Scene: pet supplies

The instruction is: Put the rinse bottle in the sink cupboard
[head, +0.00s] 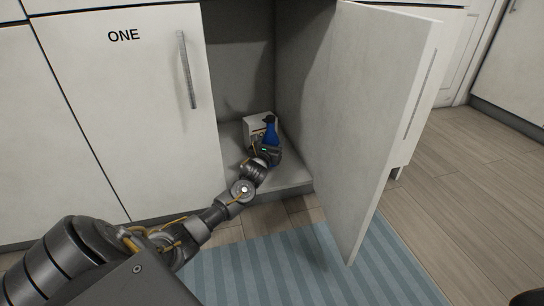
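The sink cupboard (238,58) is open, with its right-hand door (365,90) swung outward. A blue bottle with a dark top (271,132), likely the rinse bottle, stands roughly upright inside, near the cupboard floor (290,177). My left arm reaches in from the lower left, and my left gripper (267,149) is at the bottle's lower part. The wrist hides the bottle's base and most of the fingers, so I cannot tell whether they grip it or whether the bottle touches the floor. My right gripper is not in view.
A white box (252,124) stands just behind and left of the bottle. A closed door marked ONE (125,100) is left of the opening. The open door's edge juts out over a blue striped mat (290,270). Wooden floor (470,190) lies clear at right.

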